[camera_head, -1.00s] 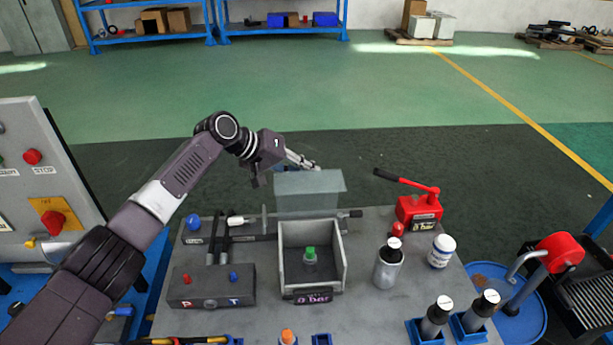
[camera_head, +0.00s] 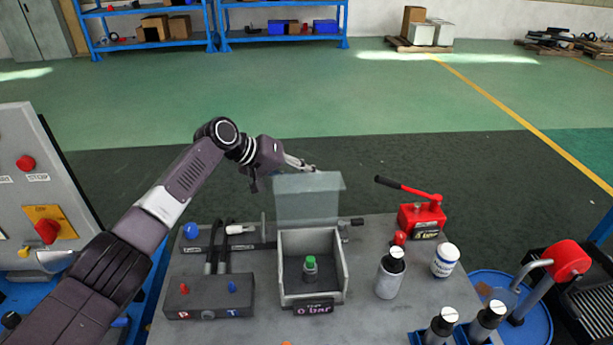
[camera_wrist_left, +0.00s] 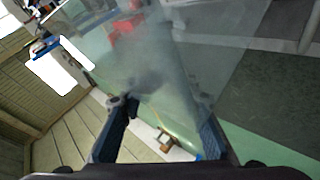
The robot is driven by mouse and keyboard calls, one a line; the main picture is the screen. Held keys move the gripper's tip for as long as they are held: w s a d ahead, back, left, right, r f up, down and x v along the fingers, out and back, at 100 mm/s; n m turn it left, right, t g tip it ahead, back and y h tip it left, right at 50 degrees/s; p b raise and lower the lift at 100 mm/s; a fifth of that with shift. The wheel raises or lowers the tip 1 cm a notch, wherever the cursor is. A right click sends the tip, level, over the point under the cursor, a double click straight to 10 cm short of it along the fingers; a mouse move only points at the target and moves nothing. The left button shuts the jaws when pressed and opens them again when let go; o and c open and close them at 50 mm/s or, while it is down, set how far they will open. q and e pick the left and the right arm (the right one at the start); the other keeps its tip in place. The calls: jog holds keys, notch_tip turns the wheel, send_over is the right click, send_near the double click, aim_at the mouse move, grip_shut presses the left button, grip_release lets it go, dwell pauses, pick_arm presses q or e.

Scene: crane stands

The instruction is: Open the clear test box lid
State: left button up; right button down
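The clear test box (camera_head: 342,268) stands on the grey bench top, its inside open to view, with a green-topped fitting (camera_head: 310,266) in it. Its see-through lid (camera_head: 308,200) stands upright at the back of the box, raised off the opening. My left gripper (camera_head: 311,167) is at the lid's upper edge, just behind it. In the left wrist view the two fingers (camera_wrist_left: 163,112) are apart, with the hazy clear lid (camera_wrist_left: 145,60) filling the view beyond them. Whether a finger touches the lid I cannot tell. My right gripper is out of view.
A block with red and blue knobs (camera_head: 208,297) is left of the box. A red hand pump (camera_head: 422,216), a grey bottle (camera_head: 391,275) and a white jar (camera_head: 445,258) are to its right. A control panel (camera_head: 40,190) stands at far left. Open floor lies behind the bench.

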pick_arm(q)
jog(key=shift+w, duration=0.1)
jog(key=shift+s+a+r, duration=0.2)
jog(key=shift+s+r, duration=0.05)
jog(key=shift+r, duration=0.15)
jog(key=v, duration=1.1)
jog(key=shift+a+f, duration=0.2)
jog(key=shift+w, duration=0.15)
jog(key=shift+f, duration=0.1)
